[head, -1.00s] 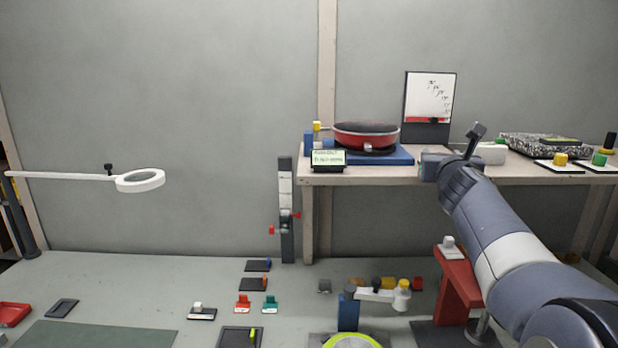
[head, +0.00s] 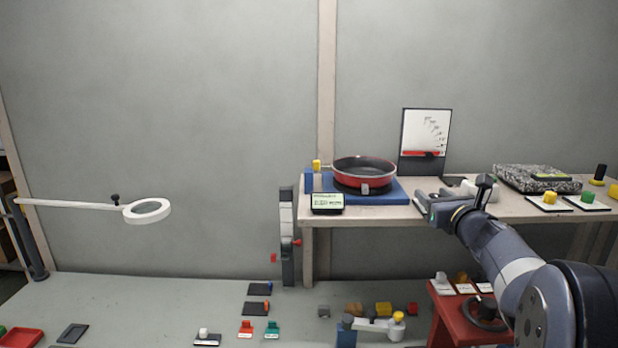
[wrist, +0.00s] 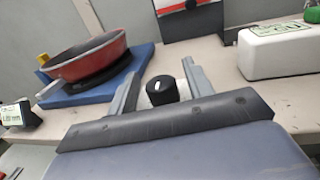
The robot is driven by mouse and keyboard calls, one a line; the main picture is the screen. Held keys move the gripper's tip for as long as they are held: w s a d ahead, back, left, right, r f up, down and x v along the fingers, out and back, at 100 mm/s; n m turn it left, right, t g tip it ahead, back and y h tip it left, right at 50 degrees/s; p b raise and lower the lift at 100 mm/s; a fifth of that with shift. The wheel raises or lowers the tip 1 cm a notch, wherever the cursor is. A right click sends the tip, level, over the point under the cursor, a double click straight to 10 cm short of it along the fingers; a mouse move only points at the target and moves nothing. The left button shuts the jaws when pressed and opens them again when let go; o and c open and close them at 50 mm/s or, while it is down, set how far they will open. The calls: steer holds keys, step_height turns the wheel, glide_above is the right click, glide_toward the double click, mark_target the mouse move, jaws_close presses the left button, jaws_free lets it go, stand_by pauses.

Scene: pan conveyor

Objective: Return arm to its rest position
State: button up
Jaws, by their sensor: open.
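My gripper (head: 428,205) is open at the right part of the raised shelf, to the right of the red pan. In the wrist view its two jaws (wrist: 160,78) are spread apart. A black knob with a white mark (wrist: 162,90) shows between them; I cannot tell whether they touch it. My arm reaches in from the lower right of the head view, bent at the elbow. The red pan (head: 364,172) sits on a blue base (head: 398,196), apart from the gripper; it also shows in the wrist view (wrist: 88,60).
A small display (head: 327,203) stands before the blue base. A white box (head: 480,190) and a speckled slab (head: 538,179) are on the shelf (head: 380,212). A whiteboard (head: 426,135) stands behind. A red stand (head: 462,315) is below my arm. A ring lamp (head: 147,211) is left.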

steer(key=shift+d+r+n+g+y+p, duration=0.15)
steer(key=shift+n+g+y+p, duration=0.25)
steer(key=shift+n+y+p, duration=1.1)
steer(key=shift+s+y+p, duration=0.3)
steer(key=shift+y+p, duration=0.1)
steer(key=shift+p, duration=0.2)
steer(key=s+d+n+g+b, duration=0.1)
steer(key=s+d+b, duration=0.1)
steer(key=s, duration=0.7)
steer(key=shift+s+y, duration=0.4)
steer(key=shift+d, duration=0.1)
